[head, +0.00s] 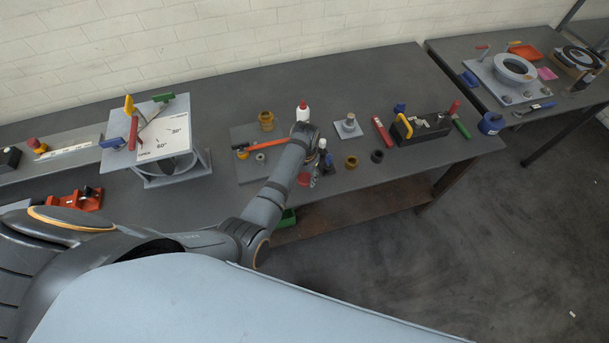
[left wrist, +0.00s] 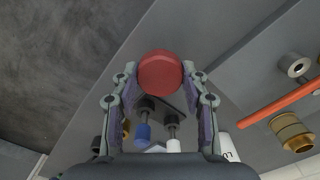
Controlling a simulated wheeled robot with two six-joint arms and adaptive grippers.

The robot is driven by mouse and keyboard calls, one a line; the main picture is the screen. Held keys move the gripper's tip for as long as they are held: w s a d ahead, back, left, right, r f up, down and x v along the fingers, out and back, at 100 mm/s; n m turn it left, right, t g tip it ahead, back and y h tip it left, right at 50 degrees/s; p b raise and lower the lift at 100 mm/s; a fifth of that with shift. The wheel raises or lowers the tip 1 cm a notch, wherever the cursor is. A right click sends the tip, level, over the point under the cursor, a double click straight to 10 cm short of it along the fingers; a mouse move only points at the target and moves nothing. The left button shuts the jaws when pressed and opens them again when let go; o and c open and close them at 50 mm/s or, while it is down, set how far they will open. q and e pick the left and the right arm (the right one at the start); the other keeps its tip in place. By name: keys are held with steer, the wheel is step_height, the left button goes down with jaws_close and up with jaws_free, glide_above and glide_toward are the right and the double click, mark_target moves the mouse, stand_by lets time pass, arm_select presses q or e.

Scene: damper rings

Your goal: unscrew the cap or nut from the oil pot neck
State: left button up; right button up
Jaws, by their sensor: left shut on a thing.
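A round red cap (left wrist: 160,74) sits between the fingertips of my left gripper (left wrist: 160,80) in the left wrist view. The gripper is shut on its sides. In the head view the red cap (head: 303,180) shows low beside my left gripper (head: 308,168), close to the table's front edge. My wrist and arm cover part of this spot. The pot neck under the cap is hidden, so I cannot tell whether the cap still sits on it. My right gripper is in neither view.
Close by stand a blue-topped item (head: 328,160), a white bottle with a red cap (head: 303,112) and a brass ring (head: 351,161). An orange-handled tool (head: 262,145) and a brass fitting (head: 266,120) lie left. A black toolbox (head: 422,128) stands right. The table front drops to open floor.

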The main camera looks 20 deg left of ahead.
mark_target(305, 189)
arm_select(q)
step_height(305, 189, down, 4)
steer(key=shift+b, duration=1.1)
steer(key=shift+f, duration=0.25)
steer(key=shift+f+b, duration=0.5)
steer(key=shift+f, duration=0.25)
steer(key=shift+f, duration=0.3)
steer(key=o, duration=1)
steer(key=shift+s, duration=0.1)
steer(key=o, duration=0.4)
steer(key=shift+f, duration=0.1)
steer(key=shift+c, duration=0.2)
